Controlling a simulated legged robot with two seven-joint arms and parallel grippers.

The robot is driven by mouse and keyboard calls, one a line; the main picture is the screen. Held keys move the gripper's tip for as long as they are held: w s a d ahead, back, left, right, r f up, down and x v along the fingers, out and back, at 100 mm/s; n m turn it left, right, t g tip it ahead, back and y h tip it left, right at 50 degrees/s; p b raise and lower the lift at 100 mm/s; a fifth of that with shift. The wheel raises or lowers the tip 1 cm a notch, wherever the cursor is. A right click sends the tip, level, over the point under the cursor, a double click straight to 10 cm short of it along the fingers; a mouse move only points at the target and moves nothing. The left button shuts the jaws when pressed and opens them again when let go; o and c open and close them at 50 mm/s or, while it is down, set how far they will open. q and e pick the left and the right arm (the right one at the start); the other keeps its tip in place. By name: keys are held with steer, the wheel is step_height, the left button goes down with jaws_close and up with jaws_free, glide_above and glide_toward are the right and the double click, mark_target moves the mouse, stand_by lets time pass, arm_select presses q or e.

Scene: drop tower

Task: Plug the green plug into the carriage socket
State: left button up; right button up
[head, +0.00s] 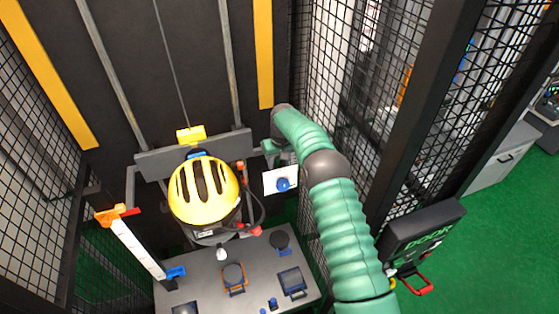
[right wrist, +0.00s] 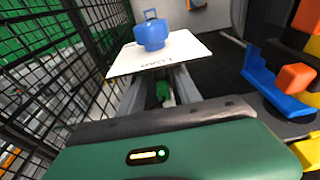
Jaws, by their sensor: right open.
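My right gripper (head: 272,152) is beside the right end of the grey carriage bar (head: 195,155). In the right wrist view its two grey fingers (right wrist: 160,92) stand apart. A small green piece, which may be the green plug (right wrist: 163,90), shows between them, partly hidden by a white plate; I cannot tell whether the fingers touch it. An orange part (head: 241,168) is at the carriage's right, and a dark cable loops below it. I cannot make out the socket opening. My left gripper is in neither view.
The white plate (head: 270,182) with a blue knob-like piece (head: 283,184) is just below my right gripper. A yellow helmet (head: 203,190) hangs left of it above a grey table (head: 255,255) with several small items. Black mesh (head: 325,90) stands close on the right.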

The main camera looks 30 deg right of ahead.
steer(key=shift+w+r, duration=0.1)
steer(key=shift+w, duration=0.35)
steer(key=shift+a+r+b, duration=0.1)
steer(key=shift+r+b, duration=0.2)
steer(key=shift+b, duration=0.05)
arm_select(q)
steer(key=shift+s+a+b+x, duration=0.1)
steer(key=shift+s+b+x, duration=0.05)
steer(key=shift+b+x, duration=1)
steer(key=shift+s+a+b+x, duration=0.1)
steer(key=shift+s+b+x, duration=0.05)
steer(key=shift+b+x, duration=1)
arm_select(e)
steer(key=s+r, duration=0.3)
steer(key=r, duration=1.2)
steer(key=shift+a+r, duration=0.2)
steer(key=shift+r, duration=0.15)
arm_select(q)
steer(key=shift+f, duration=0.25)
arm_select(e)
steer(key=shift+a, duration=0.1)
